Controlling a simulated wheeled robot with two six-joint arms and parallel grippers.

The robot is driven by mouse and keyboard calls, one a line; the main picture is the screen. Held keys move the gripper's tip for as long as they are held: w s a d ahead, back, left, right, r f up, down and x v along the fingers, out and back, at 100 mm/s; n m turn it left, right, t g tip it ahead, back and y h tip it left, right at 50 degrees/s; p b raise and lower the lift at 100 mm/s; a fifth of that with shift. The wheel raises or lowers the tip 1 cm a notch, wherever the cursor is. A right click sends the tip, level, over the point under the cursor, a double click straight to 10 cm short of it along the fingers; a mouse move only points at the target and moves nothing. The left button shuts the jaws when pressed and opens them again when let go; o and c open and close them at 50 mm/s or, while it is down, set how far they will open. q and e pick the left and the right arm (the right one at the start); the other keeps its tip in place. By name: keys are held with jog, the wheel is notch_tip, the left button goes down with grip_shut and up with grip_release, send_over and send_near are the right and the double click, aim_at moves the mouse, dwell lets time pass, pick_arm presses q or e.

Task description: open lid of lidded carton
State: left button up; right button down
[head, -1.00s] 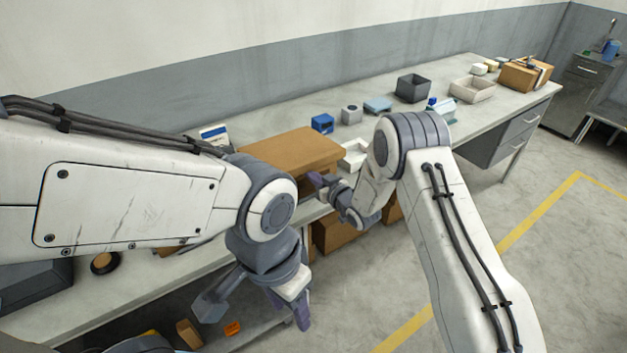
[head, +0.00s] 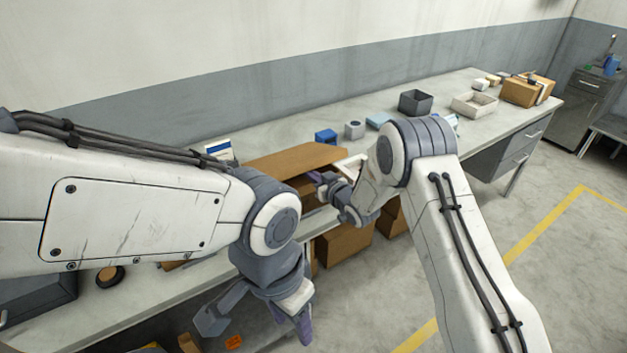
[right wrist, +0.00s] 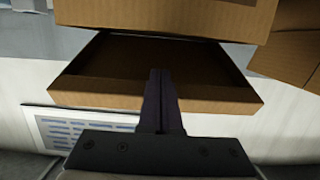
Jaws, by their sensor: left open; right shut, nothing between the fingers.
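The lidded carton (head: 304,186) is a brown cardboard box on the bench, partly hidden behind my arms. Its lid (head: 293,159) is tilted up, with a dark gap under its front edge. In the right wrist view the lid's hollow inside and rim (right wrist: 215,92) show, with a carton wall (right wrist: 190,12) above. My right gripper (head: 322,179) is shut and empty at the lid's front edge. In the right wrist view its fingers (right wrist: 160,75) overlap the lid's rim; contact is hard to judge. My left gripper (head: 256,318) is open and empty, low in front of the bench.
Behind the carton stand a blue box (head: 326,136) and a grey box (head: 355,130). A dark bin (head: 415,102) and a pale tray (head: 474,104) stand farther right. More brown cartons (head: 343,242) are below the bench top.

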aim_at(310, 165)
jog(key=shift+w+a+r+p, duration=0.1)
jog(key=shift+w+a+r, duration=0.15)
jog(key=shift+r, duration=0.2)
jog(key=shift+w+a+r+p, duration=0.15)
jog(key=shift+w+r, duration=0.15)
jog(key=shift+r, duration=0.2)
jog(key=shift+w+a+r+p, duration=0.15)
jog(key=shift+w+r, duration=0.1)
jog(key=shift+r, duration=0.2)
jog(key=shift+w+a+r, duration=0.65)
jog(key=shift+w+r, duration=0.25)
jog(key=shift+w+a+r, duration=0.6)
jog(key=shift+w+r, duration=0.25)
jog(key=shift+w, duration=0.05)
jog(key=shift+w+a+r, duration=0.25)
jog(key=shift+w+a, duration=0.15)
jog(key=shift+w, duration=0.15)
jog(key=shift+w+a+r, duration=0.25)
jog(key=shift+w+a, duration=0.1)
jog(key=shift+w, duration=0.15)
jog(key=shift+w+a+r, duration=0.25)
jog(key=shift+w+a, duration=0.1)
jog(key=shift+w, duration=0.15)
jog(key=shift+w+a+r, duration=0.25)
jog(key=shift+w+a, duration=0.05)
jog(key=shift+w, duration=0.2)
